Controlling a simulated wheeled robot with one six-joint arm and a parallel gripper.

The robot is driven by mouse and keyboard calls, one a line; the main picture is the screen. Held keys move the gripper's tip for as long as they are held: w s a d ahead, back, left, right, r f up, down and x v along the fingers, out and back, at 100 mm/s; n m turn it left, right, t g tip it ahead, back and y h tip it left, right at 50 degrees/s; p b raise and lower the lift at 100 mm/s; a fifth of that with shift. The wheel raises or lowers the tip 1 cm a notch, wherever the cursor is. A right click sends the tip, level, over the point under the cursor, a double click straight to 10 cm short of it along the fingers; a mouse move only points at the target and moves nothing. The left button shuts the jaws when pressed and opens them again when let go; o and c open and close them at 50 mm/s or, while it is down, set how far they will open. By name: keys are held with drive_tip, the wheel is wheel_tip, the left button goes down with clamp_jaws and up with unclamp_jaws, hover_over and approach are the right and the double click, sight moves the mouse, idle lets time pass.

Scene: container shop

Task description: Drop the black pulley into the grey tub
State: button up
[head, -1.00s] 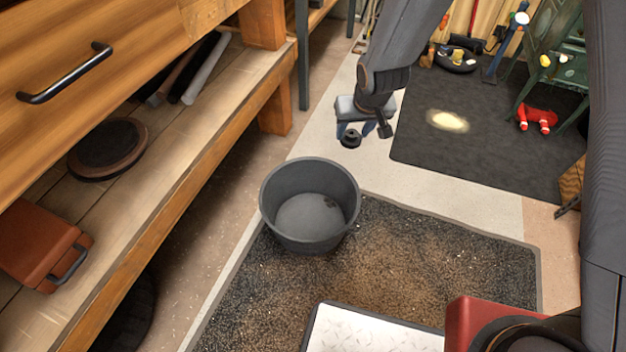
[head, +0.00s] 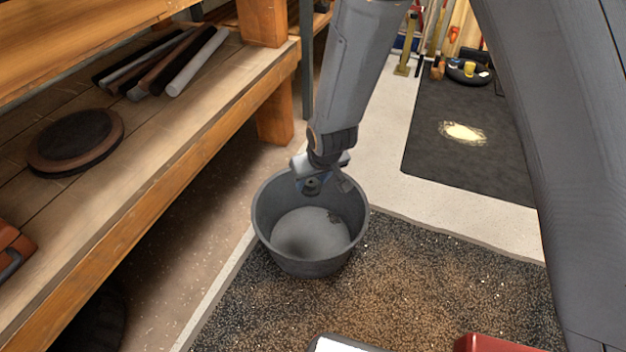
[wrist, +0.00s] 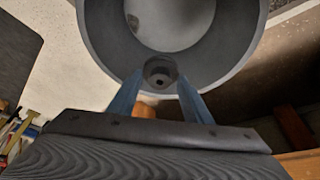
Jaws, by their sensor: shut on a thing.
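The grey tub (head: 310,255) stands on the speckled mat in the middle of the head view. Its inside is bare apart from a small dark patch on the far right wall. My gripper (head: 312,186) is over the tub's far rim, pointing down. It is shut on the black pulley (wrist: 160,74), which shows between the two blue fingers (wrist: 158,92) in the wrist view. The pulley also shows small in the head view (head: 311,185). In the wrist view the tub (wrist: 108,45) opens just beyond the pulley. How high the pulley is above the rim I cannot tell.
A wooden shelf unit (head: 200,140) runs along the left, holding a round dark disc (head: 75,140) and several rods (head: 165,62). A dark mat (head: 465,120) lies at the back right. A red object (head: 490,343) is at the front edge.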

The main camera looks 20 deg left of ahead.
sight(314, 189)
drive_tip(key=shift+f+b, duration=2.05)
drive_tip(key=shift+f, duration=0.55)
drive_tip(key=o, duration=1.3)
drive_tip(key=shift+p+v, duration=2)
drive_tip(key=shift+v, duration=1.95)
